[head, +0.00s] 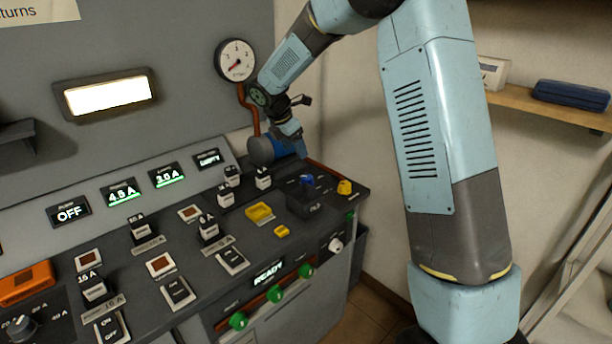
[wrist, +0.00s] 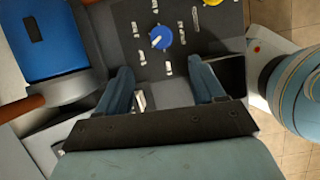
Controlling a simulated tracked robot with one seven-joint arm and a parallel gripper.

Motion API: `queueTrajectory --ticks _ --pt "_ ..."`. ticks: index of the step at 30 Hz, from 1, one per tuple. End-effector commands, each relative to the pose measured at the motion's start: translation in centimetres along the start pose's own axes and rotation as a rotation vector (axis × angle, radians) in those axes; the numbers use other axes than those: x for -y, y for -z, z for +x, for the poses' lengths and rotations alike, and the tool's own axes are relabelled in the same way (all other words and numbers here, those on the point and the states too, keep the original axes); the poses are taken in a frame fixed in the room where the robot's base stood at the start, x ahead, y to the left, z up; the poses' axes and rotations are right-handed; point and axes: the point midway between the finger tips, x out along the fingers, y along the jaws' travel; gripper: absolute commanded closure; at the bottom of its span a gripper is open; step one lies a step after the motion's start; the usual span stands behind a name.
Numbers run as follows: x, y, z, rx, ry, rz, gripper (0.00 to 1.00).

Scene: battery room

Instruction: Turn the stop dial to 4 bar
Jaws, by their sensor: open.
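A round blue dial (wrist: 161,37) with a white pointer mark sits on the dark panel in the wrist view, ringed by several small white labels too small to read. I take it as the stop dial. It shows as a small blue knob (head: 306,179) at the right end of the console in the head view. My gripper (wrist: 162,78) is open, its two blue fingers apart with nothing between them. In the wrist view the dial lies beyond the fingertips, between their lines. In the head view my gripper (head: 292,140) is above the console, apart from the knob.
A blue cylinder (head: 262,150) stands close beside my gripper, with a copper pipe rising to a round gauge (head: 235,61). A yellow knob (head: 344,187) is right of the blue one. Switches and a yellow block (head: 260,212) lie nearer. A shelf (head: 540,104) is at right.

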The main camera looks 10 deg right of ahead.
Motion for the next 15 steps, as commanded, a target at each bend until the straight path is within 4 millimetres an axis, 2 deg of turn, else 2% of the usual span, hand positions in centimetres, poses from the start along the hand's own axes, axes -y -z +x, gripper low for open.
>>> queueTrajectory --ticks 5,15 --pt "0.1 0.0 2.3 -0.002 0.004 0.001 0.32" --pt "0.1 0.0 8.3 -0.001 0.003 0.002 0.32"
